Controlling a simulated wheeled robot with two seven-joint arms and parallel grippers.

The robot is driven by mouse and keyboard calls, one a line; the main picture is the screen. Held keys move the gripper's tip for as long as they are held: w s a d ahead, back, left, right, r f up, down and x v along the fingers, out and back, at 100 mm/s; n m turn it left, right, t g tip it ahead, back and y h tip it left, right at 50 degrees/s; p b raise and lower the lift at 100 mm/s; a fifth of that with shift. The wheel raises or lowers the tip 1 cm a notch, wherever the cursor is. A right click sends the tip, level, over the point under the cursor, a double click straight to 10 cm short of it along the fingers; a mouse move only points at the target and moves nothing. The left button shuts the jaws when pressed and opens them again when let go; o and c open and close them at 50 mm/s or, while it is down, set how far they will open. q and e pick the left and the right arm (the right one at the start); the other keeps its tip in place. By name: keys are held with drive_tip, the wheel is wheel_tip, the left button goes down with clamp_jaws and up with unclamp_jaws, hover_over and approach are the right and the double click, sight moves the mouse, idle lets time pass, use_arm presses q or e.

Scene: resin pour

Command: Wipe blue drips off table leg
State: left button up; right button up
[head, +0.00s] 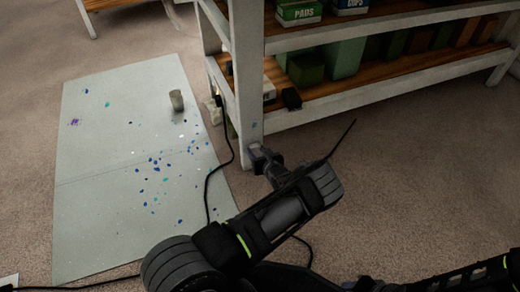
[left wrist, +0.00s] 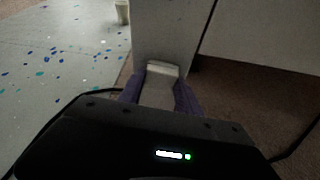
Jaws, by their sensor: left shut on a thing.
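The white table leg (head: 247,85) stands upright at the front left corner of the shelved table. A small faint blue mark (head: 254,125) shows low on the leg. My left gripper (head: 256,152) is at the leg's lower part. In the left wrist view, my left gripper (left wrist: 160,88) is shut on a pale folded wipe (left wrist: 163,70), whose end is up against or very close to the leg (left wrist: 168,35); I cannot tell if they touch. The leg's surface behind the wipe is hidden. My right gripper is not in view.
A pale floor sheet (head: 100,190) with blue, teal and purple spots lies left of the leg. A cup (head: 176,100) stands on it. A black cable (head: 207,185) runs beside the leg. Shelves hold green boxes (head: 299,11). Carpet (head: 400,170) at right is clear.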

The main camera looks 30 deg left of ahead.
use_arm(q)
drive_tip(key=shift+s+a, duration=0.1)
drive_tip(key=s+p, duration=0.1)
drive_tip(key=s+a+p, duration=0.1)
drive_tip(key=shift+s+a+p, duration=0.3)
drive_tip(key=shift+p, duration=0.05)
drive_tip(key=shift+d, duration=0.1)
idle(0.3)
drive_tip(key=shift+s+d+p, duration=0.45)
drive_tip(key=shift+s+d, duration=0.1)
drive_tip(key=shift+d, duration=0.25)
drive_tip(key=shift+s+d+p, duration=0.4)
drive_tip(key=shift+s+d, duration=0.2)
drive_tip(key=shift+d, duration=0.2)
drive_tip(key=shift+s+d+p, duration=0.45)
drive_tip(key=shift+s+d, duration=0.1)
drive_tip(key=shift+d, duration=0.25)
drive_tip(key=shift+d, duration=0.1)
drive_tip(key=shift+s+d+p, duration=0.5)
drive_tip(key=shift+s+d, duration=0.35)
drive_tip(key=shift+d, duration=0.3)
